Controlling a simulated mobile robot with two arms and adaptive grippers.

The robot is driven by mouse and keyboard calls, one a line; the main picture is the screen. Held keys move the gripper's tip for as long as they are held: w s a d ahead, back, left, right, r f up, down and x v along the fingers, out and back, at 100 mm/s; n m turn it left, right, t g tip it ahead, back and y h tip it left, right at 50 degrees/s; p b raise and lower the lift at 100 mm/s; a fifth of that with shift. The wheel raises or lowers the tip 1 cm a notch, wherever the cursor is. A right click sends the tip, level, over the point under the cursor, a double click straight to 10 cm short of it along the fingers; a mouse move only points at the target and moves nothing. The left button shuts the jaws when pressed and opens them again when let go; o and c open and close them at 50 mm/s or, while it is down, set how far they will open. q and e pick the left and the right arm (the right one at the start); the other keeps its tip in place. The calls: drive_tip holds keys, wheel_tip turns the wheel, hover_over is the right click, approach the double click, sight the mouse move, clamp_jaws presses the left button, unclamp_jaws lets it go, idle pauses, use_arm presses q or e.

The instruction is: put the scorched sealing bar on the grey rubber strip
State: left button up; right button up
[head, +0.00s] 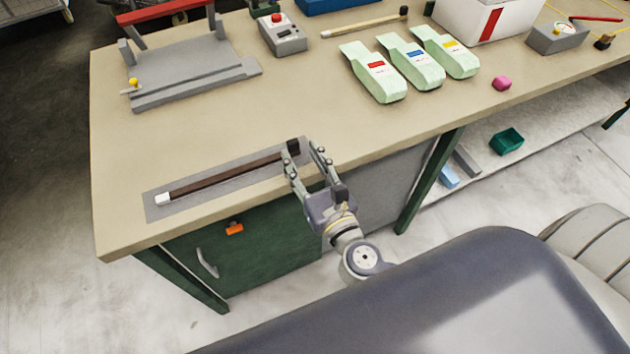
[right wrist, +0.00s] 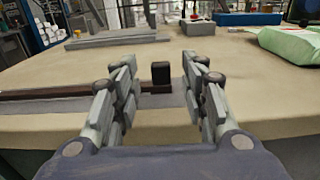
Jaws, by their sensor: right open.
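The scorched sealing bar (head: 225,179) is long and dark brown, with a white end at the left and a black block at the right end. It lies lengthwise on the grey rubber strip (head: 153,212) near the table's front edge. My right gripper (head: 304,149) is open at the bar's right end, by the black block. In the right wrist view the block (right wrist: 161,75) stands between and beyond the open fingers, and the bar (right wrist: 60,96) runs off to the left. I cannot tell whether the fingers touch it. My left gripper is not in view.
A grey press (head: 190,75) with a red-topped arm stands at the back left. The table's middle is clear.

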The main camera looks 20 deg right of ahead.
drive_tip(key=s+b, duration=0.1)
drive_tip(key=s, duration=0.5)
drive_tip(key=shift+d+b, duration=0.1)
drive_tip(key=shift+b, duration=0.3)
drive_tip(key=shift+w, duration=0.1)
